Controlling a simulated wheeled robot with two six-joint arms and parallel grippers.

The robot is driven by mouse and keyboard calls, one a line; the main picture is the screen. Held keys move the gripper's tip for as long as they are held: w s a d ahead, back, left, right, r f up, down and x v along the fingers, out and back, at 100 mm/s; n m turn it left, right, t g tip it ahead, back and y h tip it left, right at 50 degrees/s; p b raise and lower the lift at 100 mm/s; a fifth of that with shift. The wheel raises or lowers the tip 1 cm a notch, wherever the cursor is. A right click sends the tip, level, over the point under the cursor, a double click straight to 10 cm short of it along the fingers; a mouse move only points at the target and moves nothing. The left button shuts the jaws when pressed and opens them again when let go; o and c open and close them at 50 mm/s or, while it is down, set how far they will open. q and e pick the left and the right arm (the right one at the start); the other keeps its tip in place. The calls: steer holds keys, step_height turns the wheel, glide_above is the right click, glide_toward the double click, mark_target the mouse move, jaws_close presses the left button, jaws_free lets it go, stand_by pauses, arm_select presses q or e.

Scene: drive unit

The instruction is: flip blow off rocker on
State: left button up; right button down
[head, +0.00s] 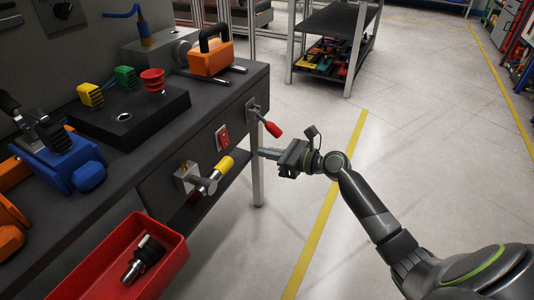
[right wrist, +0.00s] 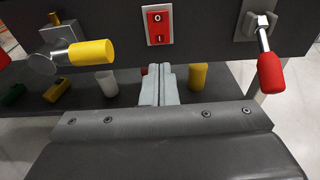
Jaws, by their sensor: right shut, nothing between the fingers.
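The red rocker switch (head: 222,137) sits in a pale plate on the front panel of the dark bench. In the right wrist view the rocker (right wrist: 158,26) shows an O mark above and an I mark below; I cannot tell which half is pressed in. My right gripper (head: 264,153) is shut and empty, in front of the panel and to the right of the rocker in the head view. In the right wrist view its closed fingertips (right wrist: 159,70) appear just below the rocker, apparently apart from it. My left gripper is not in view.
A yellow-handled valve (head: 208,180) sticks out left of the rocker, and a red-tipped lever (head: 271,128) sticks out right. A red bin (head: 108,262) is at the lower left. Colored blocks and an orange toolbox (head: 211,58) stand on the bench.

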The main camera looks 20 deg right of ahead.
mark_target(227, 145)
steer(key=b+x, duration=0.2)
steer(key=x, duration=0.7)
steer(key=shift+w+a+f, duration=0.15)
steer(key=shift+w+a, duration=0.05)
steer(key=shift+w, duration=0.1)
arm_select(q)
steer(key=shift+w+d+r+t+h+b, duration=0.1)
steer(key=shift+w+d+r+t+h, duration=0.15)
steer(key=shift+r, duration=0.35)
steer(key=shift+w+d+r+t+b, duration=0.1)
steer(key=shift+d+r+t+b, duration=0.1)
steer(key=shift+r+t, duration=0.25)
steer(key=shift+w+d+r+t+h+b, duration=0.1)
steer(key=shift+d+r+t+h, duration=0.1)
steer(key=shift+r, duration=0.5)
arm_select(e)
steer(key=shift+w+a, duration=0.3)
steer(key=shift+w, duration=0.1)
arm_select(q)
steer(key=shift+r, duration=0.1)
arm_select(e)
steer(key=shift+w+a+p, duration=0.1)
steer(key=shift+w+p, duration=0.05)
steer(key=shift+p, duration=0.4)
steer(key=shift+f, duration=0.15)
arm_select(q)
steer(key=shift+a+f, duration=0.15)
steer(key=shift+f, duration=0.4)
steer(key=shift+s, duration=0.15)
